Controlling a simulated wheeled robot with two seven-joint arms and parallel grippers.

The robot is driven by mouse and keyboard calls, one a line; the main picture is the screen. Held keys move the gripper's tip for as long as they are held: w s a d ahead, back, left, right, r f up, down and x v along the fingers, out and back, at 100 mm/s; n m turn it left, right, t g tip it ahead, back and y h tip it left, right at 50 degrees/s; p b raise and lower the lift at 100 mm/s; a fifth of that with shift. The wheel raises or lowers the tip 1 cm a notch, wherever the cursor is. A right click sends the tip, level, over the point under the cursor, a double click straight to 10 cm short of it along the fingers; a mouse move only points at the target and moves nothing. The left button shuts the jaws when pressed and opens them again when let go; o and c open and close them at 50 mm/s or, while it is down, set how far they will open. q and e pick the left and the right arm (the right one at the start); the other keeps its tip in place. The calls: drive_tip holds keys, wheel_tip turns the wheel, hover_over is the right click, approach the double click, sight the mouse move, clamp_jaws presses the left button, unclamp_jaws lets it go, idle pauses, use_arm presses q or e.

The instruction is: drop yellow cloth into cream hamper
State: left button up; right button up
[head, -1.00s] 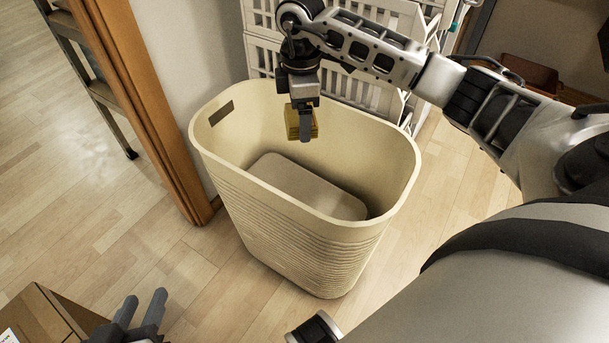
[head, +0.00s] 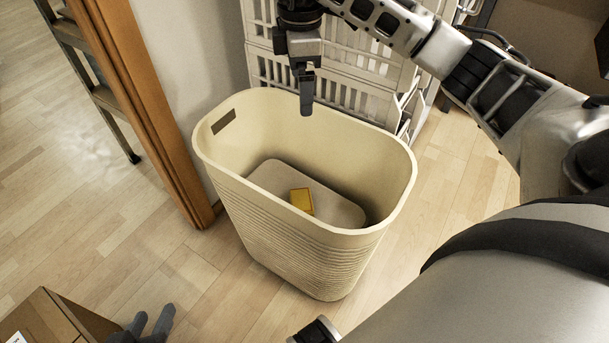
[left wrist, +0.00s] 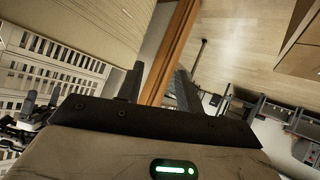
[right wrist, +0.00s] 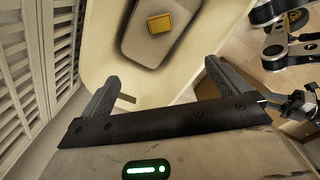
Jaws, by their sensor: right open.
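The yellow cloth (head: 302,200) is a small folded square lying on the floor of the cream hamper (head: 350,240). The cloth also shows in the right wrist view (right wrist: 160,23), apart from the fingers. The hamper stands upright with its top open. My right gripper (head: 306,100) is above the hamper's far rim, open and empty. Its two spread fingers show in the right wrist view (right wrist: 163,82). My left gripper (head: 148,324) is low at the left, away from the hamper; its two fingers are apart with nothing between them, as the left wrist view shows too (left wrist: 158,82).
White slatted crates (head: 340,60) stand behind the hamper. A wooden door frame (head: 140,100) rises on the left. A brown box (head: 50,318) is at the bottom left, close to my left gripper. Bare wooden floor (head: 130,235) lies left of the hamper.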

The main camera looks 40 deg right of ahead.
use_arm(q)
drive_tip(key=shift+a+f+g+p, duration=0.2)
drive_tip(key=shift+a+g+p, duration=0.15)
drive_tip(key=shift+p, duration=0.4)
use_arm(e)
wheel_tip(320, 180, up, 6)
drive_tip(key=shift+f, duration=0.1)
use_arm(q)
drive_tip(key=shift+f, duration=0.1)
